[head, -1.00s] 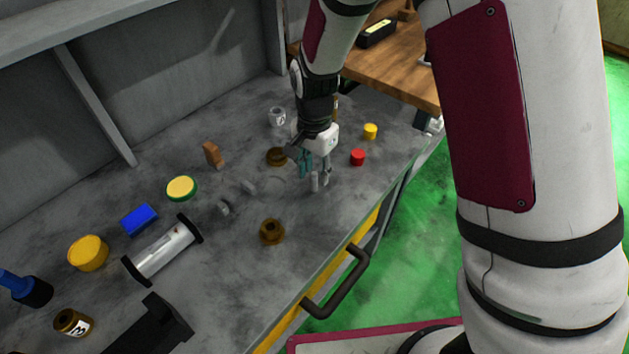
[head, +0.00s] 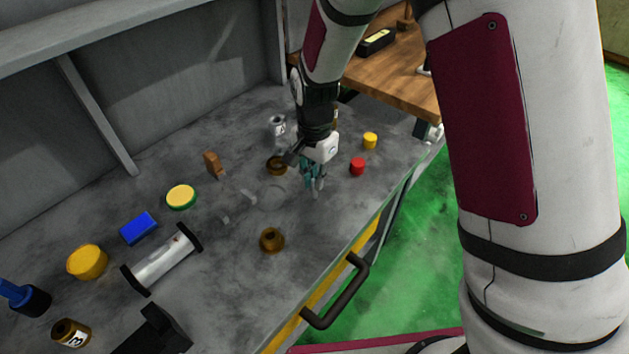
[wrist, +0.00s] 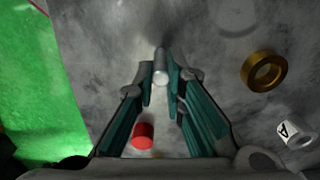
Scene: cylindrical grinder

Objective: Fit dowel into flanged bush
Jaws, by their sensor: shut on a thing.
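The dowel (wrist: 160,68) is a small pale grey cylinder. In the wrist view it sits between the teal pads at the tips of my gripper (wrist: 160,84), which is shut on it. In the head view my gripper (head: 314,184) is low over the right part of the bench, and its fingers mostly hide the dowel. I cannot tell whether the dowel touches the bench. The flanged bush (head: 272,240), bronze-brown with a dark bore, stands on the bench to the left and nearer the camera, apart from my gripper. It is not seen in the wrist view.
A bronze ring (head: 277,166) lies behind my gripper, with a labelled grey cylinder (head: 278,125) farther back. Red (head: 358,167) and yellow (head: 370,140) cylinders stand to the right. A clear-bodied spool (head: 162,260) lies left. Bench between gripper and bush is clear.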

